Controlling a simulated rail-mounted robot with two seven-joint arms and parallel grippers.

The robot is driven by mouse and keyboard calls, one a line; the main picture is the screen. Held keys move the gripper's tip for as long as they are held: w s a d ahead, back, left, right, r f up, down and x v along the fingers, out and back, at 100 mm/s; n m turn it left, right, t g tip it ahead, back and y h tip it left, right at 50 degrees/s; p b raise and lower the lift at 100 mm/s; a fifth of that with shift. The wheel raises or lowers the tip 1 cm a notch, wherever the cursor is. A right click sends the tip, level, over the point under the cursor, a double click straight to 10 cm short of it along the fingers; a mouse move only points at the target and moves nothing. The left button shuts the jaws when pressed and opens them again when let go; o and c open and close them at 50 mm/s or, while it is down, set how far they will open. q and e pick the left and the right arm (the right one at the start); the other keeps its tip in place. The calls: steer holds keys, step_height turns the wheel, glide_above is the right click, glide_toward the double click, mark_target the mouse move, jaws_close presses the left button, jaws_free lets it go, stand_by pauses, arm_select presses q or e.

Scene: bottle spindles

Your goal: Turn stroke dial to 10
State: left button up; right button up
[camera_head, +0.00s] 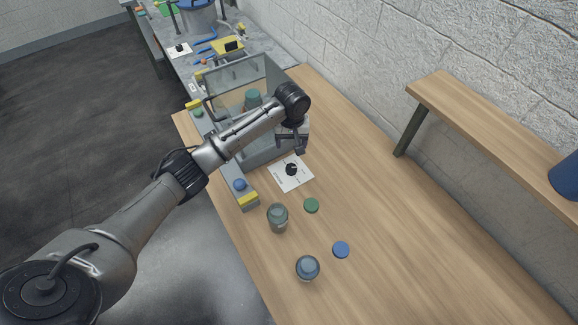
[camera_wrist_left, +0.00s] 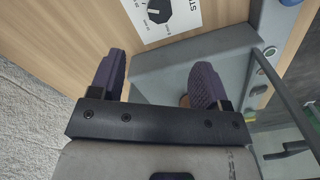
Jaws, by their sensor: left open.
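The stroke dial (camera_head: 291,170) is a black knob on a white printed card (camera_head: 305,183) lying on the wooden table. In the left wrist view the dial (camera_wrist_left: 160,12) is at the top edge with a white pointer mark. Part of the card is cut off, and the scale numbers are too small to read. My left gripper (camera_head: 290,147) is open and empty, above the table just behind the dial in the head view. In the left wrist view its two dark fingers (camera_wrist_left: 158,75) are spread apart and do not touch the dial. My right gripper is not in view.
A grey machine (camera_head: 262,152) with a clear guard (camera_head: 240,72) stands beside the card, with a blue button (camera_head: 239,184) on its front rail. Two jars (camera_head: 278,217) (camera_head: 307,267), a green lid (camera_head: 311,205) and a blue lid (camera_head: 341,250) are nearer. The table's right side is clear.

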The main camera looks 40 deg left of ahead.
mark_target(291, 167)
arm_select(q)
step_height(291, 167, down, 12)
steer(key=shift+f+b, duration=0.2)
steer(key=shift+b, duration=0.7)
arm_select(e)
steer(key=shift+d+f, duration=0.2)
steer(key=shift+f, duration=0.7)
arm_select(q)
steer(key=shift+f, duration=0.7)
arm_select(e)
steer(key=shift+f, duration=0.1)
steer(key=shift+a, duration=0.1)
